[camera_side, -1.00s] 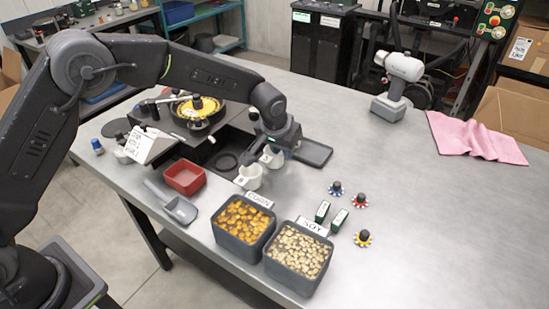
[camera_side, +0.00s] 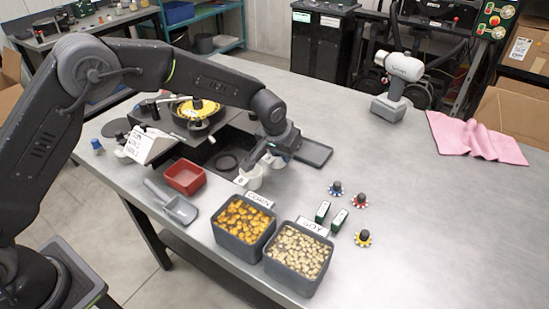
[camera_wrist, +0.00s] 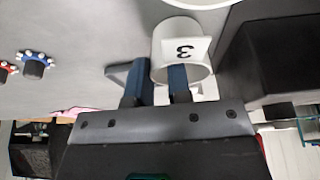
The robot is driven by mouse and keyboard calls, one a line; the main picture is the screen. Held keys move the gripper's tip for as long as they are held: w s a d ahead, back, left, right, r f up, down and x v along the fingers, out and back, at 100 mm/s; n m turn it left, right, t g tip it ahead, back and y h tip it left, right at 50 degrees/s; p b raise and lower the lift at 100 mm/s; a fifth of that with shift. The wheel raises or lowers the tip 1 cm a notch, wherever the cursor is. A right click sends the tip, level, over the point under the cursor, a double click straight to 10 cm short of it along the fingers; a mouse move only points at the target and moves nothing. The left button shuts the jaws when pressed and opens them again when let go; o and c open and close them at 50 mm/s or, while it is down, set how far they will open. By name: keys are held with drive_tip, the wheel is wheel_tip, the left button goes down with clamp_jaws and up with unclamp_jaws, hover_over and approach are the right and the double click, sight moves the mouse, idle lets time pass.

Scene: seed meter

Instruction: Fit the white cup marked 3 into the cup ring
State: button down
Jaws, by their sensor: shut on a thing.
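The white cup marked 3 (camera_wrist: 196,46) is in my gripper (camera_wrist: 157,82). In the wrist view one blue-padded finger is inside its rim and the other is outside, shut on the wall. Its tag reads upside down. In the side view my gripper (camera_side: 268,157) is low over the dark area, and the held cup is mostly hidden. A second white cup (camera_side: 250,177) with a tag stands just left of and in front of it.
A red tray (camera_side: 185,177), a grey scoop (camera_side: 180,209) and bins of corn (camera_side: 243,225) and soy (camera_side: 297,252) stand in front. A yellow-centred seed unit (camera_side: 195,110) is behind. A dark tray (camera_side: 313,152) lies to the right.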

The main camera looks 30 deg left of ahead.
drive_tip(key=shift+d+r, duration=0.3)
drive_tip(key=shift+r, duration=0.15)
idle(0.4)
drive_tip(key=shift+r, duration=0.15)
drive_tip(key=shift+r, duration=1.4)
drive_tip(key=shift+r, duration=0.1)
drive_tip(key=shift+r, duration=0.35)
wheel_tip(320, 180, up, 9)
drive_tip(key=s+a+n, duration=0.1)
drive_tip(key=s+a, duration=0.6)
drive_tip(key=a, duration=0.5)
drive_tip(key=shift+s+d+f, duration=0.1)
drive_tip(key=shift+d+f, duration=0.05)
drive_tip(key=shift+f, duration=2.6)
drive_tip(key=shift+s+d+f, duration=0.1)
drive_tip(key=shift+f, duration=2.65)
